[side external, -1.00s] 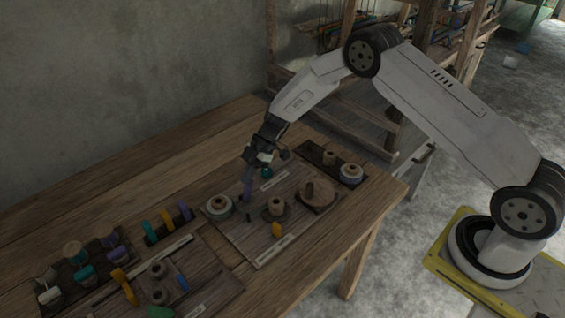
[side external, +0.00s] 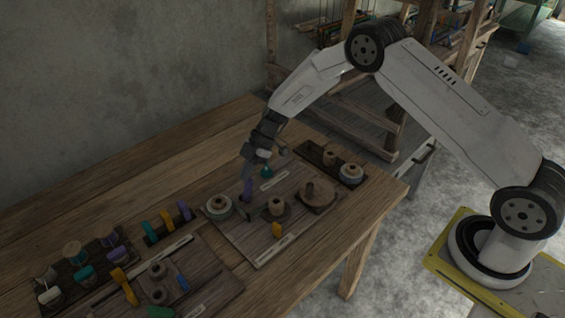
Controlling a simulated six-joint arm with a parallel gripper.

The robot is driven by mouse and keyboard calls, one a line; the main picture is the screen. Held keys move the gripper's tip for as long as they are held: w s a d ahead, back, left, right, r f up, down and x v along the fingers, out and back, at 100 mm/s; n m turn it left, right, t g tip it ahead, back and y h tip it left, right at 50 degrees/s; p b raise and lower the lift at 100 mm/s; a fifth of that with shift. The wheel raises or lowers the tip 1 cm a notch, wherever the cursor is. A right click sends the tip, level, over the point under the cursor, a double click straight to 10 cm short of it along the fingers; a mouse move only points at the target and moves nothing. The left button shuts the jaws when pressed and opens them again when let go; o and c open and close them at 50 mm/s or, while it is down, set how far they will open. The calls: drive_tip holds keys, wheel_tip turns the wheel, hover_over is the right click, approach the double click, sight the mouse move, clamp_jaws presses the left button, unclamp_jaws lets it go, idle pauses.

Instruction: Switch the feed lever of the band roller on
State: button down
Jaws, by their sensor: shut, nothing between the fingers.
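The band roller board (side external: 240,243) lies on the wooden table with several round spools and pegs on it. The fingers look shut and hold nothing. In front of the purple piece a thin dark bar (side external: 259,211) reaches right towards the middle spool (side external: 277,206). I cannot tell for sure which part is the feed lever.
A pale spool (side external: 218,206) stands close left of my gripper. A round wooden disc with a peg (side external: 318,193) is further right. Another board with coloured parts (side external: 215,277) lies front left. The table's back left is clear.

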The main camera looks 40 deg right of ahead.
drive_tip(key=shift+a+r, duration=0.25)
drive_tip(key=shift+a, duration=0.4)
drive_tip(key=d+r, duration=0.4)
drive_tip(key=r, duration=0.4)
drive_tip(key=shift+r, duration=0.35)
drive_tip(key=s+d+r+m+t+h, duration=0.1)
drive_tip(key=s+d+r+m+h, duration=0.1)
drive_tip(key=s+m, duration=0.7)
drive_tip(key=s+d+r+m+t+h, duration=0.1)
drive_tip(key=s+d+r+m+h, duration=0.1)
drive_tip(key=s+d+m+h, duration=0.3)
drive_tip(key=shift+s+d+m+t+h, duration=0.3)
drive_tip(key=shift+s+m, duration=1.7)
drive_tip(key=shift+s, duration=3.85)
drive_tip(key=shift+w+a, duration=0.1)
